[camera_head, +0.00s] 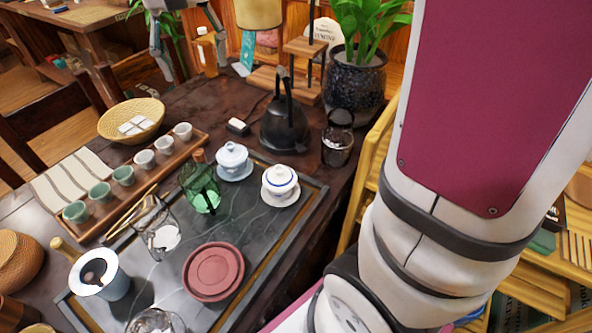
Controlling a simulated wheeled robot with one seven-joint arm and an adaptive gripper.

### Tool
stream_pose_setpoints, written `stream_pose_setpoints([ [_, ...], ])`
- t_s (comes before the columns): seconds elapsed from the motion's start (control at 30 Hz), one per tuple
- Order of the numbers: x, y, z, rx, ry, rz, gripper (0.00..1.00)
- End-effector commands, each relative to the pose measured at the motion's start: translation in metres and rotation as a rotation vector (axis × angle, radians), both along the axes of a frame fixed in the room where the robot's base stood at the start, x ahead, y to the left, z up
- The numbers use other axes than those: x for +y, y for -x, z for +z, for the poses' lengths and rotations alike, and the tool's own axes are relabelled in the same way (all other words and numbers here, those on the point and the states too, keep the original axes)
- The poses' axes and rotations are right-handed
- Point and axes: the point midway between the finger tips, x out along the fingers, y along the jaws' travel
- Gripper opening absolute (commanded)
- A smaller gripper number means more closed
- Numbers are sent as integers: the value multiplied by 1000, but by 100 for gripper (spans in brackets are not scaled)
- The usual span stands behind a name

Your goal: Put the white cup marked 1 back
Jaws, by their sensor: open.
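Three small white cups stand in a row with several green cups (100,192) on a long wooden tray (197,143). The white cups are the far one (183,131), the middle one (164,145) and the near one (144,160). No number is readable on any of them, so I cannot tell which is marked 1. My gripper (191,57) is at the top left, partly cut by the frame edge. Its grey fingers are spread apart with nothing seen between them. It is beyond the cup row, apart from the cups.
A woven basket (112,128) with white packets sits left of the cup tray. A dark tea tray (262,221) holds lidded bowls, glass vessels and a reddish dish (213,271). A black kettle (284,128) and a potted plant (354,83) stand behind.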

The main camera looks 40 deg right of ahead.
Motion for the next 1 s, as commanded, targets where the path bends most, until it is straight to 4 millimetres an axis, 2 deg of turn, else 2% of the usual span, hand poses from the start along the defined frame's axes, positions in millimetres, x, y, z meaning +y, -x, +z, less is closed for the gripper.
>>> stream_pose_setpoints([
  [0.03, -1, 27, 4, -10, 3, 27, 61],
  [0.17, -2, 87, 1, -27, 5, 105, 61],
  [0.3, -4, 150, -13, -47, 6, 188, 61],
  [0.4, -4, 189, -29, -62, 1, 242, 61],
  [0.5, -4, 220, -46, -72, -1, 290, 61],
  [0.6, -3, 240, -60, -80, -4, 325, 61],
  [0.7, -3, 250, -68, -84, -6, 343, 61],
  [1.0, -2, 253, -71, -85, -7, 351, 61],
])
